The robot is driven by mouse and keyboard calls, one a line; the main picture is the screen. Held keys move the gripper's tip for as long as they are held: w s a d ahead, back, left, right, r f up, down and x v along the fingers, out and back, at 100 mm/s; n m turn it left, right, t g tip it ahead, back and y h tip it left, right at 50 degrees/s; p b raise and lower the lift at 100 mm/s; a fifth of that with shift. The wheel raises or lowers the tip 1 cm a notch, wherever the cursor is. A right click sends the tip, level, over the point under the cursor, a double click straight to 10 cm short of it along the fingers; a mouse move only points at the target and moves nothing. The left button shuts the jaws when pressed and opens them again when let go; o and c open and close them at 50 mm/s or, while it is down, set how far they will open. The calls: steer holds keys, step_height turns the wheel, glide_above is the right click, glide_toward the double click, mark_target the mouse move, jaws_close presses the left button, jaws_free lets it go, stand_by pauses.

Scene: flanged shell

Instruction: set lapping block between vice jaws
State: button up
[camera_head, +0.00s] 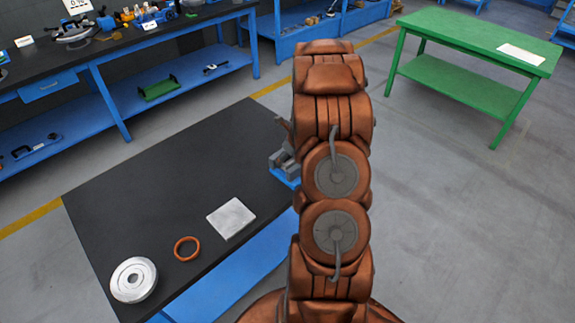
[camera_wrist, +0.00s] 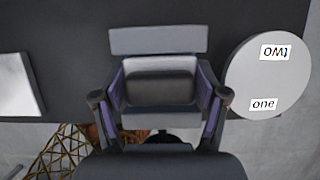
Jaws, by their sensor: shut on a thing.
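My gripper (camera_wrist: 160,103) shows in the wrist view with one finger on each side of a grey block, taken as the lapping block (camera_wrist: 160,83), and is shut on it. A grey bar (camera_wrist: 157,40) lies beyond the block and another (camera_wrist: 148,121) on the near side; they look like the vice jaws. The block appears between them from above. I cannot tell how deep it sits or whether it touches them. In the head view the grey vice (camera_head: 283,164) on the black-topped table is partly hidden by my arm, which also hides the gripper and block.
The black-topped table (camera_head: 165,185) also holds a silver flanged round part (camera_head: 133,280), an orange ring (camera_head: 187,249) and a pale square plate (camera_head: 231,218). In the wrist view, a round pale disc (camera_wrist: 258,78) labelled "one" and "two" lies right of the vice. A green table (camera_head: 480,40) stands apart.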

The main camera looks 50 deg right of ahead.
steer(key=shift+f+b, duration=0.8)
steer(key=shift+f, duration=0.3)
steer(key=shift+f, duration=0.1)
steer(key=o, duration=1.1)
